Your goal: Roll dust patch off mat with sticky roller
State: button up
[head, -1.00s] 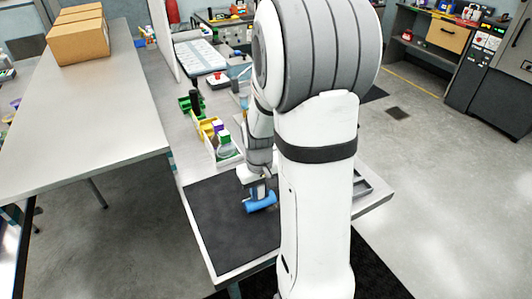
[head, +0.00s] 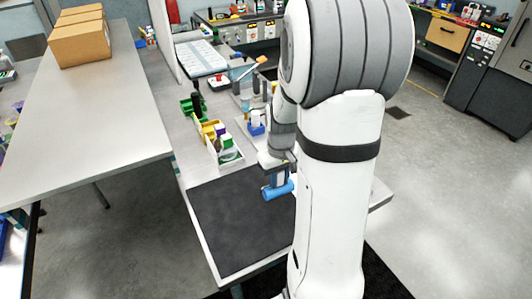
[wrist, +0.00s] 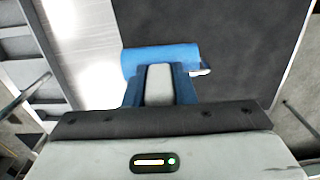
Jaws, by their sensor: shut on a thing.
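My gripper (head: 281,171) is shut on the sticky roller (head: 278,189), which has a blue cylinder. In the wrist view my gripper (wrist: 160,88) holds the roller (wrist: 160,57) by its grey and blue handle part. The dark mat (head: 235,228) lies on the front of the bench. The roller is at the mat's far right part. In the wrist view it spans the edge of the mat (wrist: 245,45), partly over the pale bench top. I cannot tell whether it touches the surface. No dust patch can be made out; my arm hides the mat's right side.
A white bin with bottles (head: 225,150), a yellow bin (head: 207,131) and a green bin (head: 190,108) stand behind the mat. A blue holder (head: 256,128) stands farther right.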

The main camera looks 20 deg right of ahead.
jog(key=shift+r+p, duration=1.05)
jog(key=shift+r, duration=0.8)
